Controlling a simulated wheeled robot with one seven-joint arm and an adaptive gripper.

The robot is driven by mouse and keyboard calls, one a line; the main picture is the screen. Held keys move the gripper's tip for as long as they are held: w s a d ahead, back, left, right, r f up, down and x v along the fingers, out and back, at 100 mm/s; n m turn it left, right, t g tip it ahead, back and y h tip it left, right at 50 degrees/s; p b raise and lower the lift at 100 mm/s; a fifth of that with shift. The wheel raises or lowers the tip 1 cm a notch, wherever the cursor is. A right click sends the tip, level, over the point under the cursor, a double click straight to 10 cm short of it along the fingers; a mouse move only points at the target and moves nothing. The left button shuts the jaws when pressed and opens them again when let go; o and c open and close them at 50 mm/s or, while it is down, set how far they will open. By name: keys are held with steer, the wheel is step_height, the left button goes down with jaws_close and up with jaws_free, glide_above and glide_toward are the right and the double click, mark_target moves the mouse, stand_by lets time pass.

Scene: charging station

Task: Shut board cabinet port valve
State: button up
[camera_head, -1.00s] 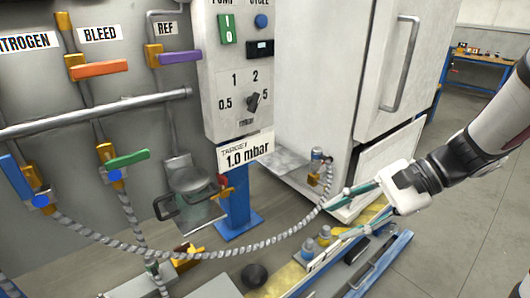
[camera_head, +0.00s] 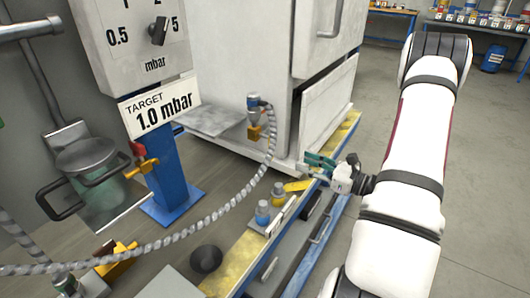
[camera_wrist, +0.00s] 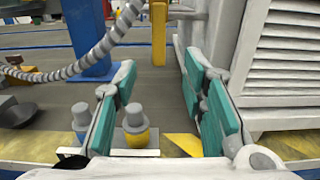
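The pale cabinet (camera_head: 235,60) stands at the centre of the head view. A port fitting (camera_head: 254,103) with a hose is on its near side. A yellow valve handle (camera_head: 254,132) hangs at the fitting, pointing down. My gripper (camera_head: 314,163) is to the right of the fitting and lower in the picture, apart from it, near the cabinet's lower corner. In the wrist view its teal finger pads (camera_wrist: 155,85) are spread apart with nothing between them.
A grey ribbed hose (camera_head: 200,222) runs from the port across to the left. Blue and yellow capped fittings (camera_head: 263,212) stand on the yellow-edged ledge below my gripper. A blue post (camera_head: 170,175) carries a control box (camera_head: 135,40). Open floor lies right.

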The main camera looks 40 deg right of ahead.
mark_target(272, 150)
steer(key=b+x, duration=0.2)
steer(key=x, duration=1.1)
steer(key=shift+c, duration=0.3)
jaws_close()
